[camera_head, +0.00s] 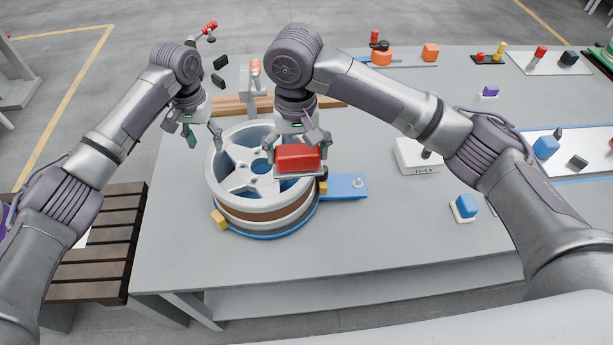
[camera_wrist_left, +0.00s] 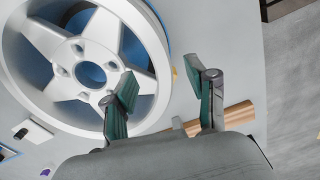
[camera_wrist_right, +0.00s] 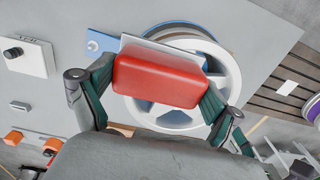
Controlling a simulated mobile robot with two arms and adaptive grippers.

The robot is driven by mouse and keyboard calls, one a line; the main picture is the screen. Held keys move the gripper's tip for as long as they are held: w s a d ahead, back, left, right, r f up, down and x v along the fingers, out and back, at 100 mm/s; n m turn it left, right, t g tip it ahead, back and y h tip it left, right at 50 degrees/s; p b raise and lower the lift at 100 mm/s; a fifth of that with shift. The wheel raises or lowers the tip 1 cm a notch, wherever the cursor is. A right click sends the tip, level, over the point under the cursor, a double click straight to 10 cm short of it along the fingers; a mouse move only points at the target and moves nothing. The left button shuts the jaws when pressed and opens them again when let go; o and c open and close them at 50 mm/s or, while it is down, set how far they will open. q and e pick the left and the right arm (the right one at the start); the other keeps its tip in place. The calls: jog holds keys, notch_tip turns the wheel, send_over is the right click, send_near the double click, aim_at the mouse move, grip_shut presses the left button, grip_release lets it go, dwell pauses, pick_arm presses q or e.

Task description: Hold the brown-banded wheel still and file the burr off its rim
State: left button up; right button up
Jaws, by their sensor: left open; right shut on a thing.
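The brown-banded wheel (camera_head: 262,212) lies flat on the table with its spoked face up, on a blue base with yellow blocks at its edge. Its spokes also show in the left wrist view (camera_wrist_left: 88,72). My left gripper (camera_head: 205,137) is open and empty, above the wheel's back left rim. My right gripper (camera_head: 299,148) is shut on a red block with a grey plate under it, the file (camera_head: 298,158), held over the wheel's right rim. The file fills the middle of the right wrist view (camera_wrist_right: 160,75). I cannot make out the burr.
A blue arm of the base (camera_head: 345,187) reaches right from the wheel. A white box (camera_head: 415,158) and a blue block (camera_head: 466,206) stand further right. Brown bars (camera_head: 232,104) lie behind the wheel. The table front (camera_head: 380,230) is clear.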

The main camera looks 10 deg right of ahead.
pick_arm(q)
notch_tip(320, 180, up, 12)
jog(key=shift+f, duration=0.15)
dwell(0.7)
